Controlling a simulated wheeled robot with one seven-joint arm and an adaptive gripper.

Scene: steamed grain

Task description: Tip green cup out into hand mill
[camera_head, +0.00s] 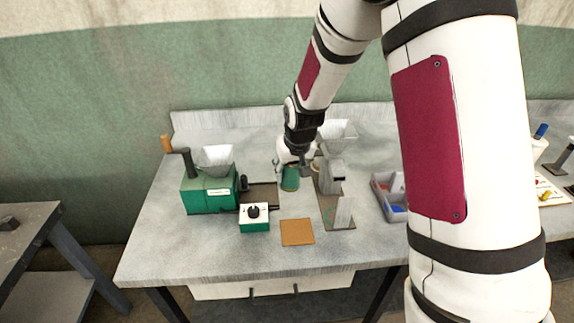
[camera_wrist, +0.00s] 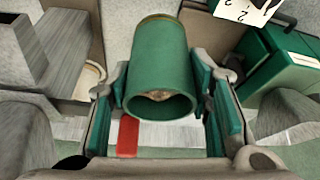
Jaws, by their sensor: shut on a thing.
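The green cup (camera_head: 290,180) is between the fingers of my gripper (camera_head: 291,165), in the middle of the table. In the wrist view the cup (camera_wrist: 160,60) has my gripper's (camera_wrist: 162,88) pads at both sides, and its mouth faces the camera. A little pale brown content shows inside. In the head view it looks roughly upright; I cannot tell whether it touches the table. The hand mill (camera_head: 207,198) is a green box to its left, apart from it, with a white hopper (camera_head: 215,158) on top and a crank with an orange handle (camera_head: 166,144).
A small green-and-white knob box (camera_head: 254,223) and an orange-brown mat (camera_head: 297,232) lie in front. A grey machine (camera_head: 331,176) with another white hopper (camera_head: 337,133) stands close right of the cup. A grey bin (camera_head: 390,195) is farther right. The table's front left is clear.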

